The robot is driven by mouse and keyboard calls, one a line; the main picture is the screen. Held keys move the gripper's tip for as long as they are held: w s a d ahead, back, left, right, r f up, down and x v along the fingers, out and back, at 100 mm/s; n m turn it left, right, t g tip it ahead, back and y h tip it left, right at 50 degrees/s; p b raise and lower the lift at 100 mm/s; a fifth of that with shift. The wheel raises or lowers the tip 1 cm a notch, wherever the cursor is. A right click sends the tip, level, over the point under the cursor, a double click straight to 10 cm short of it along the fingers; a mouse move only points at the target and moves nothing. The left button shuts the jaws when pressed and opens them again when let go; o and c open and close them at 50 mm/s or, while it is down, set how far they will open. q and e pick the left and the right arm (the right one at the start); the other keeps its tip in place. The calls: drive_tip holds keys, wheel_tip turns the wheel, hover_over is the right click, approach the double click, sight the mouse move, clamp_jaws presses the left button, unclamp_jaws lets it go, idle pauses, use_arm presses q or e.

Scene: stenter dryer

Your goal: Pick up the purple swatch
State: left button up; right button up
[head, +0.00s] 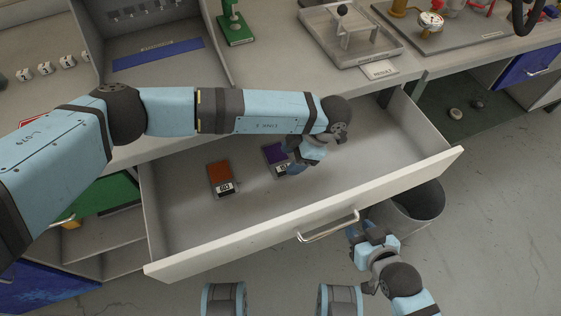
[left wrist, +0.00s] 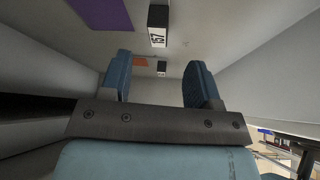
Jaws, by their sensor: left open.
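The purple swatch (head: 272,153) lies in the open drawer, with a white number label at its near end. My left gripper (head: 290,158) is over the drawer at the swatch's right side and hides part of it. In the left wrist view the purple swatch (left wrist: 100,13) is at the upper left, with its label to the right. My left gripper (left wrist: 158,66) is open there, with nothing between its fingers. My right gripper (head: 364,238) is outside the drawer, in front of its right part; I cannot tell if it is open.
An orange-brown swatch (head: 220,177) lies left of the purple one in the drawer (head: 375,150). The drawer has raised walls and a front handle (head: 328,227). A grey bin (head: 418,205) stands at the right front. The drawer's right part is clear.

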sight(281, 168)
use_arm(q)
drive_tip(key=x, duration=0.5)
drive_tip(key=shift+w, duration=0.2)
clamp_jaws()
drive_tip(key=shift+r, duration=0.1)
